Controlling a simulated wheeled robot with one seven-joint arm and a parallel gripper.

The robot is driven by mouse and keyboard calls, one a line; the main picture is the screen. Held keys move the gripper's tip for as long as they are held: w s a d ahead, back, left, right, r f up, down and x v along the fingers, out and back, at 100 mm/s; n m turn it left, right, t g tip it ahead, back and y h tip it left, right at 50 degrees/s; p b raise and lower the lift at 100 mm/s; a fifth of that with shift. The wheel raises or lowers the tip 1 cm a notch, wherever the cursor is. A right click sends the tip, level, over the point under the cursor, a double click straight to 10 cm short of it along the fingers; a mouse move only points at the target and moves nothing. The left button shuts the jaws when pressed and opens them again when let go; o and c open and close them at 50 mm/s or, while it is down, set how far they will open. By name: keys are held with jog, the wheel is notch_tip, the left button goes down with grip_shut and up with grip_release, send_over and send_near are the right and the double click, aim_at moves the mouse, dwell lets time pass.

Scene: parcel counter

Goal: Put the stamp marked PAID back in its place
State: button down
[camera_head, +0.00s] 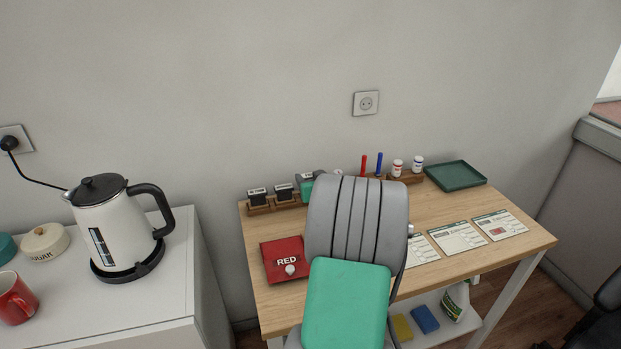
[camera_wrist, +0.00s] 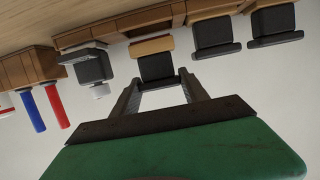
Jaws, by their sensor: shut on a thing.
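My gripper (camera_wrist: 160,80) is shut on a stamp (camera_wrist: 155,66) with a black body and a pale wooden band, in the wrist view. The held stamp is at the wooden stamp rack (camera_wrist: 125,22); I cannot tell whether it rests in a slot or is just in front of it. Other black stamps stand in the rack on both sides, one (camera_wrist: 90,66) to the left and two (camera_wrist: 213,36) to the right. In the head view the rack (camera_head: 262,209) is at the desk's back left, and my arm hides part of it. The word PAID is not readable.
A red pad (camera_head: 284,259) marked RED lies at the desk's left. A holder with red and blue pens (camera_head: 364,163) and small bottles (camera_head: 397,168) stands right of the rack. A green tray (camera_head: 456,175) is at the back right; printed forms (camera_head: 457,238) lie in front of it.

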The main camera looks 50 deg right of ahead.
jog(key=shift+f+b, duration=0.95)
jog(key=shift+f, duration=0.1)
jog(key=c, duration=0.8)
grip_release()
jog(key=shift+o, duration=0.2)
jog(key=shift+v, duration=2.6)
jog(key=shift+o, duration=0.3)
jog(key=o, duration=0.5)
